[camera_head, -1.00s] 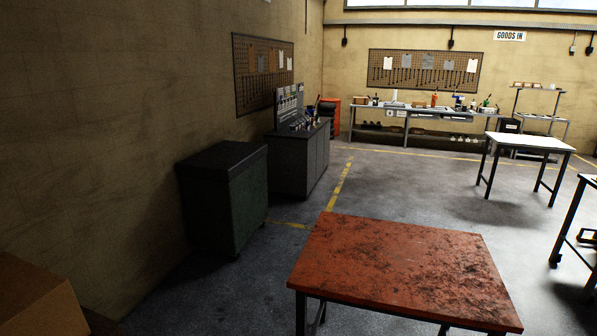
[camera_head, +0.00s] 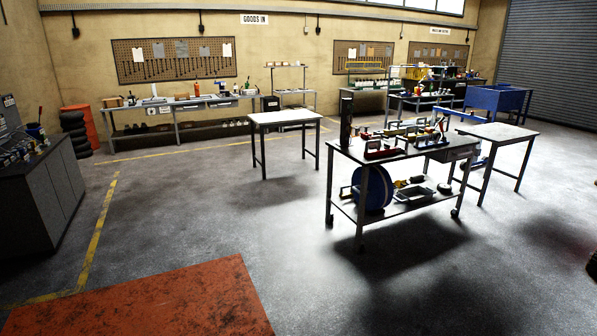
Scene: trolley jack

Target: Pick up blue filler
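No object can be told for sure as the blue filler. A small blue item (camera_head: 221,88) stands on the long bench along the back wall, too small to make out. A large round blue object (camera_head: 374,189) sits on the lower shelf of the wheeled workbench, partly behind its leg. Blue parts also show at the right end of that workbench's top, too small to name. My gripper is not in view.
The red worn tabletop (camera_head: 150,302) is close at the lower left. The wheeled workbench (camera_head: 337,150) stands right of centre, with a white-topped table (camera_head: 284,117) behind it. A grey cabinet (camera_head: 50,195) is at left. Open floor (camera_head: 230,215) lies between.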

